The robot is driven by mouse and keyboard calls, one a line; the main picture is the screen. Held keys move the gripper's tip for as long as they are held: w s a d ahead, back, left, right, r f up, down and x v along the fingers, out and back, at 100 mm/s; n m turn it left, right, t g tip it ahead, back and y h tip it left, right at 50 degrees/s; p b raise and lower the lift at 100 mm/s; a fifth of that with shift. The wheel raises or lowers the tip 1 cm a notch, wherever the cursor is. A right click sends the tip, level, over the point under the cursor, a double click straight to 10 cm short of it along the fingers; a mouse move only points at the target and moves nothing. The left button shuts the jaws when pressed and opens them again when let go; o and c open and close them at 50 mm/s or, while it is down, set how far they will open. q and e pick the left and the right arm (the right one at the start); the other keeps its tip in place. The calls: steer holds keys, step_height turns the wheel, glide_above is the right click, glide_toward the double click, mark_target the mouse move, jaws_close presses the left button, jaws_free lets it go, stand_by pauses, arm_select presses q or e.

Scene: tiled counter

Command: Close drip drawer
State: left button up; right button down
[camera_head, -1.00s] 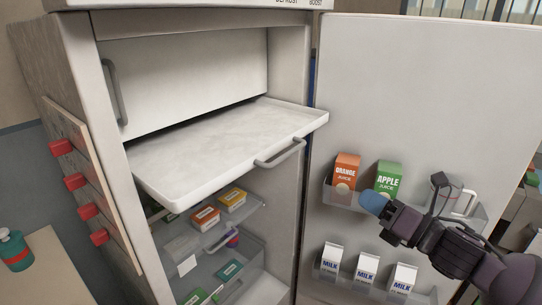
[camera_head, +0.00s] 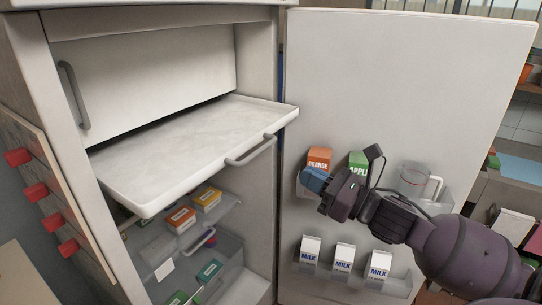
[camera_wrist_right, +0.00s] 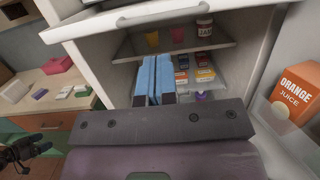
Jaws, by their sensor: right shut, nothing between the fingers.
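The drip drawer (camera_head: 195,145) is a white, shallow tray pulled well out of the fridge, below the white freezer door. Its grey bar handle (camera_head: 252,150) is on the front edge. In the right wrist view the drawer's white front edge (camera_wrist_right: 100,22) crosses the top, with its handle (camera_wrist_right: 160,13). My right gripper (camera_head: 315,181), blue-tipped, is shut and empty, below and right of the handle and apart from it, in front of the juice cartons. Its blue fingers (camera_wrist_right: 153,78) point toward the fridge shelves. A dark gripper, seemingly my left (camera_wrist_right: 20,150), shows at the wrist view's left edge; its jaws are unclear.
The fridge door (camera_head: 400,90) stands open at the right. Its racks hold an orange juice carton (camera_head: 319,158), an apple juice carton (camera_head: 358,160), a jug (camera_head: 415,180) and milk cartons (camera_head: 343,257). Small boxes (camera_head: 180,219) sit on shelves under the drawer.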

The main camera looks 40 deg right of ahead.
mark_target(186, 132)
steer(key=x, duration=0.8)
steer(key=shift+p, duration=0.35)
steer(key=shift+x, duration=0.8)
steer(key=shift+w, duration=0.1)
steer(key=f+b+x, duration=0.1)
steer(key=x, duration=0.7)
steer(key=f+x, duration=0.2)
steer(key=x, duration=0.6)
steer(key=w+f+b+x, duration=0.1)
steer(key=f+x, duration=0.1)
steer(key=x, duration=0.7)
steer(key=shift+s+a+b, duration=0.1)
steer(key=shift+a+b, duration=0.2)
steer(key=shift+b, duration=0.05)
steer(key=shift+w+a, duration=0.15)
steer(key=shift+w, duration=0.3)
steer(key=shift+r, duration=0.25)
